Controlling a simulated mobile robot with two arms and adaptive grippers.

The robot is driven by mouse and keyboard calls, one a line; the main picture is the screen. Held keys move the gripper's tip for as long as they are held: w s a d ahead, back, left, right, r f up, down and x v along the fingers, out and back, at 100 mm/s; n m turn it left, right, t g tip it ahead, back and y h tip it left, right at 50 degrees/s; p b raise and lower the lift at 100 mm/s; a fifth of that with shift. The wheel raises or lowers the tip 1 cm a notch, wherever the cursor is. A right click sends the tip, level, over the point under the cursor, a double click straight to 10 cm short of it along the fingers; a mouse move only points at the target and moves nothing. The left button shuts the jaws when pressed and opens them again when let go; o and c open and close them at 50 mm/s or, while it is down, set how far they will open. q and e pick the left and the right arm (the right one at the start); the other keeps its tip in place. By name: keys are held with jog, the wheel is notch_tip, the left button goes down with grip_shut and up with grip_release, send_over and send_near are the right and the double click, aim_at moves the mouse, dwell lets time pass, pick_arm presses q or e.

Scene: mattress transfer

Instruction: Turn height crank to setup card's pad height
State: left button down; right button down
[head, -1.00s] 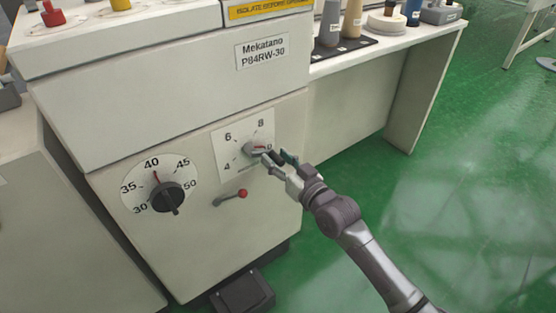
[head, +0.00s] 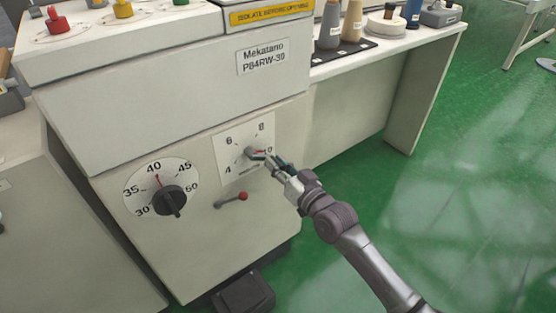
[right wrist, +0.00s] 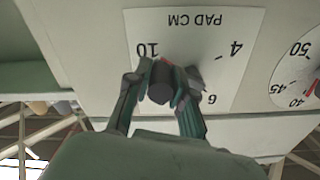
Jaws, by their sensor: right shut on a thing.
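The pad height dial (head: 233,165) is a white plate on the front of the machine, marked 4, 6, 8 and 10. Its grey hub (head: 250,153) and red pointer (head: 261,152) show in the head view; the pointer lies toward 10. My right gripper (head: 268,162) is at the dial's lower right and partly covers it. In the right wrist view its fingers (right wrist: 160,88) are shut on the dark cylindrical grip of the height crank (right wrist: 160,83). The "PAD CM" plate (right wrist: 195,35) appears upside down there. My left gripper and the setup card are not visible.
A black knob dial (head: 168,201) marked 30 to 50 is left of the pad dial. A small lever with a red ball (head: 242,196) sits just below. The green floor (head: 470,220) at right is open.

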jog(key=c, duration=1)
grip_release()
jog(key=v, duration=1.2)
